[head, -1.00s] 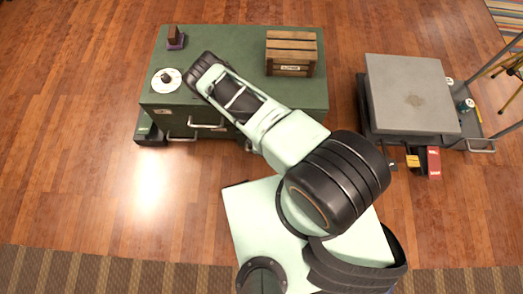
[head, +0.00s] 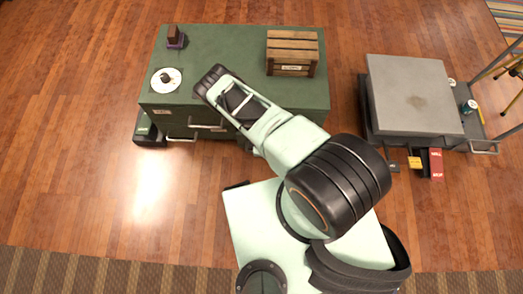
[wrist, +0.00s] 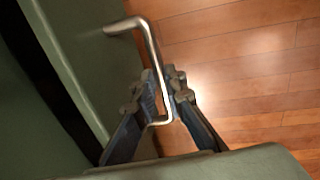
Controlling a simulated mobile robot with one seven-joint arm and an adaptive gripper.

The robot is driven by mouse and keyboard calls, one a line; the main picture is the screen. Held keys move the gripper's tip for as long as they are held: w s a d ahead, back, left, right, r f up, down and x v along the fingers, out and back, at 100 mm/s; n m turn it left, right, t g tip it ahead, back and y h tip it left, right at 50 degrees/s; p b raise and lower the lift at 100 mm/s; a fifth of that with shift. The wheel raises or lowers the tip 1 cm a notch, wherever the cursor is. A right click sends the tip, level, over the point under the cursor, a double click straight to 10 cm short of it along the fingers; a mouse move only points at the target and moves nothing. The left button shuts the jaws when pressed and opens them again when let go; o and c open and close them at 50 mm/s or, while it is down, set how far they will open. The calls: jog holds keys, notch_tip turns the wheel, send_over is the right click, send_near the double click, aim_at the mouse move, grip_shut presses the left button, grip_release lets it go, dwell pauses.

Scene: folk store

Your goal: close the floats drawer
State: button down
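The green cabinet (head: 235,60) stands upper left in the head view. A low drawer (head: 150,137) juts out at its lower left, with a metal handle (head: 181,139). A second handle (head: 208,126) shows on the front to its right. I cannot read which drawer is the floats drawer. In the wrist view, my gripper (wrist: 164,80) has its fingers close on both sides of a bent metal handle (wrist: 150,45) on a green drawer front (wrist: 75,45). A dark gap (wrist: 35,70) lies behind that front. My arm hides the gripper in the head view.
A wooden crate (head: 291,53), a white plate (head: 172,85) and a small purple-based object (head: 175,37) sit on the cabinet. A grey-topped unit (head: 412,95) stands at right, with red (head: 436,163) and yellow boxes below. Wooden floor at left is clear.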

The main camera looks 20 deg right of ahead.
dwell(0.3)
jog(key=shift+w+d+f+b, duration=0.1)
jog(key=shift+w+f+b, duration=0.05)
jog(key=shift+w+b, duration=0.25)
jog(key=w+b, duration=0.1)
jog(key=w, duration=0.1)
jog(key=w+d+b, duration=0.1)
jog(key=shift+w, duration=0.35)
jog(key=shift+d+r, duration=0.1)
jog(key=shift+r, duration=0.1)
jog(key=c, duration=2.1)
grip_release()
jog(key=shift+w, duration=0.1)
jog(key=shift+o, duration=0.6)
